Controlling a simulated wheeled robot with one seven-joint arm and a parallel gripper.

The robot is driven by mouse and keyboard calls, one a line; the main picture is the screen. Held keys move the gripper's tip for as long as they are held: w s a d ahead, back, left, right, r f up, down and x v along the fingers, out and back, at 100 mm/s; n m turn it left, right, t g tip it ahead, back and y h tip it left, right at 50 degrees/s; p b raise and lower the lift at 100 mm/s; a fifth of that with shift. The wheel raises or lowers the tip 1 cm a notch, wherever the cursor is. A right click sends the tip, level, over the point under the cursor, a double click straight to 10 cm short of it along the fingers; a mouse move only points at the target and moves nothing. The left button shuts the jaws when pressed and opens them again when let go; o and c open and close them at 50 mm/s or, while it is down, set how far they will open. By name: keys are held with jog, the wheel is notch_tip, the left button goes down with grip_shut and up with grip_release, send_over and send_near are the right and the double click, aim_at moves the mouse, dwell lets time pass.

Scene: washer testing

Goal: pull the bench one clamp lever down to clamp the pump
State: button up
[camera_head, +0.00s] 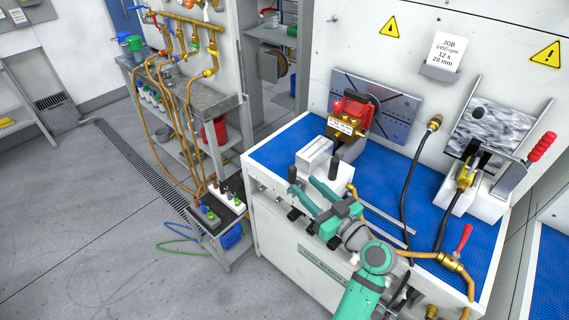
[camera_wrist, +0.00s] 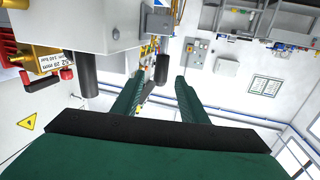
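A lever with a red grip (camera_head: 540,147) stands raised and tilted on the right-hand fixture of the blue-topped bench. I cannot tell for sure whether it is the bench one clamp lever. A brass and red unit (camera_head: 347,118), which looks like the pump, sits at the back left of the bench; part of it shows in the wrist view (camera_wrist: 40,62). My gripper (camera_head: 312,193) is open and empty at the front left of the bench, beside a pale block (camera_head: 315,155) with dark handles. In the wrist view one dark handle (camera_wrist: 162,68) shows between my fingertips (camera_wrist: 154,84); I see no grip on it.
Brass pipework with a small red lever (camera_head: 463,237) lies at the bench's front right. A black hose (camera_head: 405,185) crosses the blue top (camera_head: 380,180). A job card (camera_head: 447,50) hangs on the back panel. A grey cart with hoses (camera_head: 205,100) stands left; the floor there is open.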

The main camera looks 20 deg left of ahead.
jog(key=shift+w+a+r+n, duration=0.1)
jog(key=shift+a+r+n, duration=0.1)
jog(key=shift+r, duration=0.2)
jog(key=shift+a+r+n, duration=0.1)
jog(key=shift+r+n, duration=0.1)
jog(key=shift+r, duration=0.15)
jog(key=x, duration=1)
jog(key=shift+a, duration=0.25)
jog(key=shift+w, duration=0.1)
